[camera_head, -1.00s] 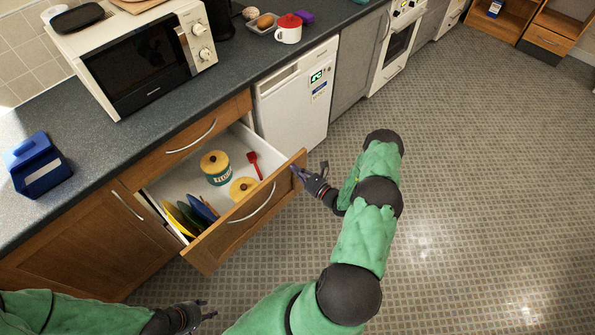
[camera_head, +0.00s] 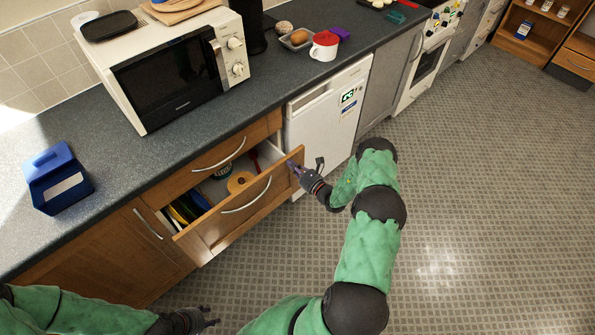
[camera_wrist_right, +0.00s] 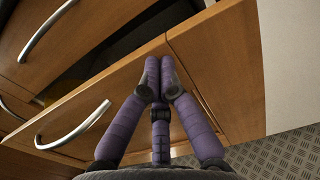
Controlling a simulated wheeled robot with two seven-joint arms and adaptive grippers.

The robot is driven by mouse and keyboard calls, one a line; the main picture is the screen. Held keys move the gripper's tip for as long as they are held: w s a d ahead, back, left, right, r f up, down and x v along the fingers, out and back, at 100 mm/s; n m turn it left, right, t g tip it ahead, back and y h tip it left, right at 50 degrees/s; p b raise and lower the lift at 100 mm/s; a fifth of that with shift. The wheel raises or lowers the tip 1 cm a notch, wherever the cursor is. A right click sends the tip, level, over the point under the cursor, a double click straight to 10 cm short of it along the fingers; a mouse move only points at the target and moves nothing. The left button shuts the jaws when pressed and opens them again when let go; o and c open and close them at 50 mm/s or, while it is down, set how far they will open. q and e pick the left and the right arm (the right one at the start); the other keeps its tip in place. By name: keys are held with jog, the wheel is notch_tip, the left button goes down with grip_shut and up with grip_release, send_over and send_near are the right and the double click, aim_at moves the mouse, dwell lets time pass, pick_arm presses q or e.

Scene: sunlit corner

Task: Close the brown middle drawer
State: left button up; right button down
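The brown middle drawer (camera_head: 228,222) is partly open below a shut top drawer (camera_head: 218,160). Its front has a curved metal handle (camera_head: 246,196). Inside are a round yellow lid (camera_head: 240,181), a teal pot and several coloured plates, partly hidden by the drawer above. My right gripper (camera_head: 294,167) is at the right end of the drawer front. In the right wrist view its purple fingertips (camera_wrist_right: 158,72) are together near the drawer front's edge (camera_wrist_right: 119,86). My left gripper (camera_head: 208,319) hangs low at the bottom, away from the drawer; its finger state is unclear.
The dark counter (camera_head: 150,165) holds a microwave (camera_head: 175,75), a blue box (camera_head: 57,180) and a red-lidded mug (camera_head: 324,47). A white appliance (camera_head: 325,120) stands right of the drawers. The tiled floor (camera_head: 480,230) is clear.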

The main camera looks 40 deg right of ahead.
pick_arm(q)
jog(key=f+b, duration=0.5)
jog(key=shift+w+f, duration=0.15)
jog(key=shift+w, duration=0.2)
pick_arm(e)
jog(key=w+a, duration=0.1)
jog(key=w, duration=1.3)
jog(key=shift+r, duration=0.15)
jog(key=shift+r, duration=0.15)
